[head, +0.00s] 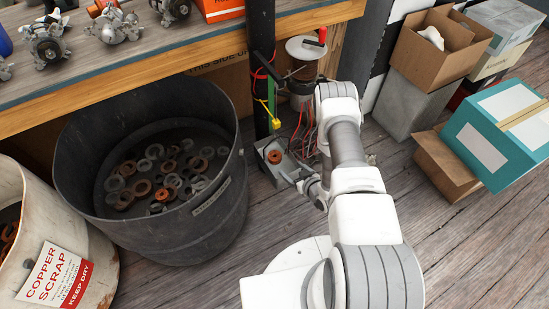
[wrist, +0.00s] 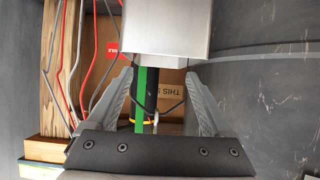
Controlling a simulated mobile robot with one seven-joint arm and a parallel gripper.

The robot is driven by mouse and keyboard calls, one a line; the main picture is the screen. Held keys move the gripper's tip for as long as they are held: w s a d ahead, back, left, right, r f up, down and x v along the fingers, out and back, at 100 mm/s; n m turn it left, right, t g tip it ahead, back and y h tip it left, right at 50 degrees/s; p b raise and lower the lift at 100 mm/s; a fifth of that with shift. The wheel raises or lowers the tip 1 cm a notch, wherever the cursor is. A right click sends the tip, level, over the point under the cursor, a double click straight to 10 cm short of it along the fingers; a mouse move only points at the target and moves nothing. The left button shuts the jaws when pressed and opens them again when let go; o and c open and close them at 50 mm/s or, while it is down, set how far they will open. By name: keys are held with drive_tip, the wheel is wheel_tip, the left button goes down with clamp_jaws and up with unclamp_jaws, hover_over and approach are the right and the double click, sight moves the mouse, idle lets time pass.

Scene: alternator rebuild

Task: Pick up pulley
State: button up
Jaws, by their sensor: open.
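A small rust-coloured round part with a dark centre, which looks like the pulley (head: 274,157), sits in a small grey metal holder (head: 267,148) beside the black post in the head view. My gripper (head: 301,179) is at the right, near side of that holder, partly hidden by my own arm. In the wrist view my gripper (wrist: 161,92) is open, its two grey fingers apart with nothing held between them. A plain grey metal box (wrist: 165,28), apparently the holder, fills the top centre there, beyond the fingers. The pulley cannot be made out in the wrist view.
A large dark bin (head: 223,200) of rings and washers stands left of the holder. A copper scrap bucket (head: 98,270) is at lower left. The workbench (head: 150,60) overhangs behind. Red and grey wires (wrist: 78,55) hang nearby. Boxes (head: 440,45) stand at right.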

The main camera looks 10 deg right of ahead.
drive_tip(key=b, duration=0.3)
approach(276, 157)
drive_tip(key=x, duration=0.4)
drive_tip(key=shift+w+f, duration=0.2)
drive_tip(key=b+x, duration=0.2)
drive_tip(key=x, duration=0.2)
drive_tip(key=shift+a+f, duration=0.1)
drive_tip(key=shift+w+a+f, duration=0.15)
drive_tip(key=shift+w, duration=0.35)
drive_tip(key=c, duration=1.3)
